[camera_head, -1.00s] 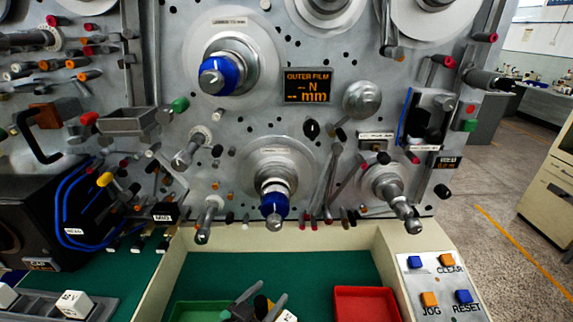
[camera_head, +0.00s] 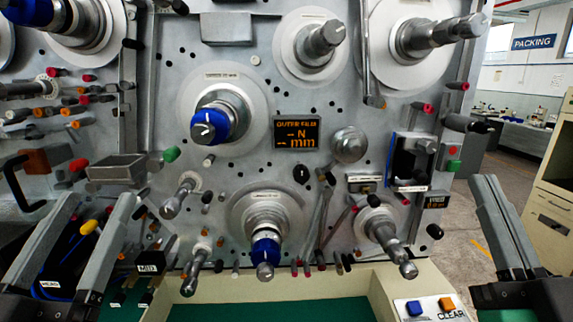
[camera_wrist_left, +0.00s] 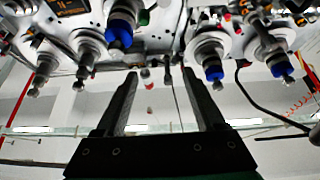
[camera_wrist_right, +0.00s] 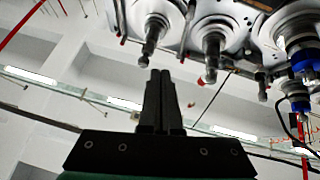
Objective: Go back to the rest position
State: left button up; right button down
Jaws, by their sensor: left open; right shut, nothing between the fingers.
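My left gripper (camera_head: 97,203) stands at the lower left of the head view, in front of the winding machine's panel (camera_head: 330,180). Its two fingers are apart and empty; they also show apart in the left wrist view (camera_wrist_left: 158,85). My right gripper (camera_head: 485,185) stands at the lower right of the head view, beside the panel's right edge. In the right wrist view its fingers (camera_wrist_right: 160,78) are together with nothing between them. Both grippers point upward in the head view. Neither visibly holds anything.
Spindles with blue ends (camera_head: 212,125) (camera_head: 265,252) and bare metal spindles (camera_head: 390,245) jut from the panel. A grey tray (camera_head: 117,167) is fixed at its left. A cream-rimmed green work surface (camera_head: 240,312) lies below. Open floor and a cabinet (camera_head: 555,205) are at the right.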

pick_arm(q)
jog(key=s+d+r+t+h, duration=0.1)
jog(key=s+r+t, duration=0.3)
jog(key=s+r, duration=0.5)
pick_arm(e)
jog(key=s+a+r+t+y, duration=0.3)
jog(key=s+a+r+y, duration=0.2)
jog(key=s+r, duration=0.25)
pick_arm(q)
notch_tip(320, 180, up, 32)
jog(key=p, duration=3.3)
pick_arm(e)
notch_tip(320, 180, up, 32)
pick_arm(q)
notch_tip(320, 180, down, 26)
jog(key=b, duration=2.5)
jog(key=shift+b, duration=0.4)
pick_arm(e)
notch_tip(320, 180, down, 26)
jog(key=shift+n+g, duration=0.3)
jog(key=shift+n, duration=0.1)
